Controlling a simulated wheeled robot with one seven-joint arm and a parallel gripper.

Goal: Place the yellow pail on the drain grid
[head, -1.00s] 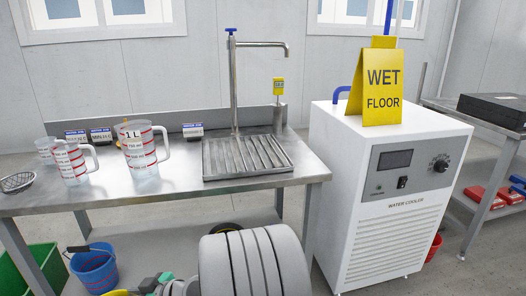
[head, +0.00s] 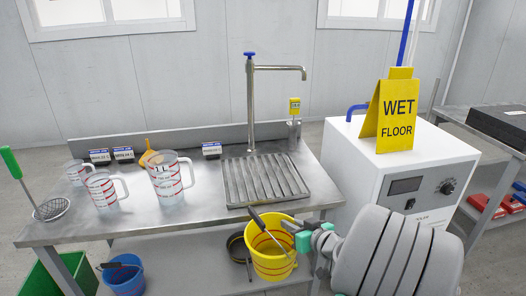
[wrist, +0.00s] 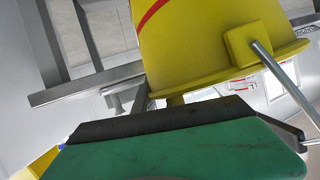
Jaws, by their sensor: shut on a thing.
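The yellow pail (head: 272,264) has red lines round it and a metal handle. It hangs in front of the bench's front edge, below and in front of the drain grid, and looks roughly upright. My gripper (head: 304,238), with green fingertips, is shut on the pail at its right rim. In the wrist view the pail (wrist: 200,40) fills the top right, with a green finger (wrist: 180,150) in front; the exact grip is hidden. The slatted metal drain grid (head: 236,188) lies on the bench top under the tap and is bare.
On the metal bench (head: 150,222), a large measuring jug (head: 168,180) stands left of the grid, with smaller jugs and a strainer (head: 52,208) further left. The tap (head: 250,110) rises behind the grid.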

